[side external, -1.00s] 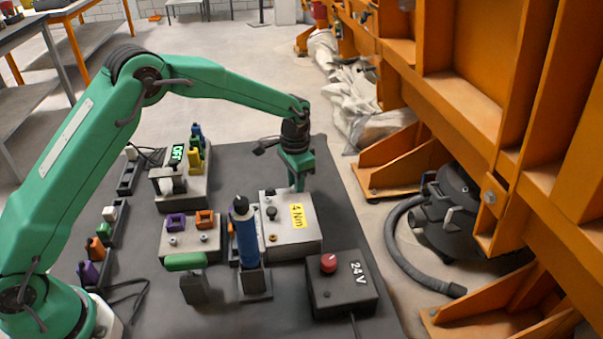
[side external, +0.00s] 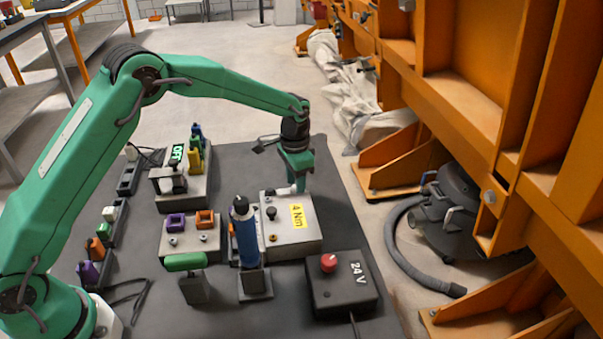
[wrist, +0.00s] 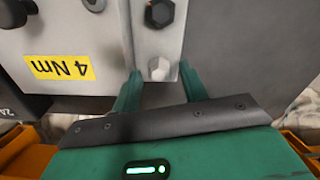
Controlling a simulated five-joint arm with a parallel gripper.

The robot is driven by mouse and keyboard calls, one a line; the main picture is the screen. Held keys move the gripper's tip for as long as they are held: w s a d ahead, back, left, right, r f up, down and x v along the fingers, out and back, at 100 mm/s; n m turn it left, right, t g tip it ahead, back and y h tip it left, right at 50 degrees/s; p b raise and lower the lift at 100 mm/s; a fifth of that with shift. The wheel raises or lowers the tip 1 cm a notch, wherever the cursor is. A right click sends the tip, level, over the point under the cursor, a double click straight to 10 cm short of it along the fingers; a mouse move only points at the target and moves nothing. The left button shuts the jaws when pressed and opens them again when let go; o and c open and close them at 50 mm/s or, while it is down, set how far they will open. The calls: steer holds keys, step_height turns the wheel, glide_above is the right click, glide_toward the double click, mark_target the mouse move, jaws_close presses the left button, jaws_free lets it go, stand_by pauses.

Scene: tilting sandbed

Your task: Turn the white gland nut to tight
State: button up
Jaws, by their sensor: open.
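The white gland nut (wrist: 159,68) is a small pale hex piece on the grey box marked 4 Nm (wrist: 95,30). In the wrist view it lies between the two green fingers of my gripper (wrist: 161,74), with a gap on each side. My gripper is open and holds nothing. In the side view my gripper (side external: 298,186) is low over the far edge of the grey box (side external: 292,240), and a small white part shows beside the fingers. The nut's tightness cannot be read from these frames.
A dark hex fitting (wrist: 160,12) sits close beyond the nut. A blue upright tool (side external: 244,235) stands left of the grey box. A black 24 V box with a red knob (side external: 328,263) is in front. Orange steelwork (side external: 470,120) rises on the right.

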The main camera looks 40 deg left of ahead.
steer(key=shift+s+d+f+n, duration=0.1)
steer(key=shift+f+n, duration=0.05)
steer(key=shift+n, duration=0.35)
